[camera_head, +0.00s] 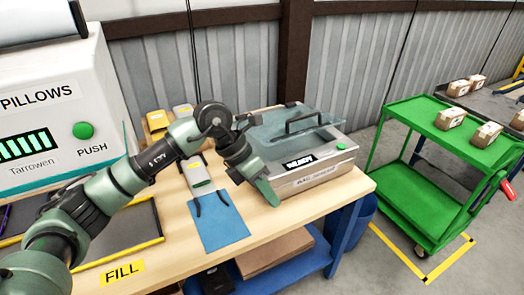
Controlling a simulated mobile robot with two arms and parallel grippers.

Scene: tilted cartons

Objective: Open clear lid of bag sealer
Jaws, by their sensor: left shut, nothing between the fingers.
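The bag sealer (318,172) is a silver box with a black label near the front right corner of the wooden table. I cannot tell whether the lid is fully down. My left arm comes in from the left, and my left gripper (271,201) points down in front of the sealer's left front corner. It is shut and empty, below and left of the handle, and hides part of the sealer's front. My right gripper is out of view.
A blue sheet (220,222) with black straps lies on the table (270,226) left of the gripper. A large white machine (58,115) stands at the left. A green cart (425,200) with small cartons (450,118) stands right, across a floor gap.

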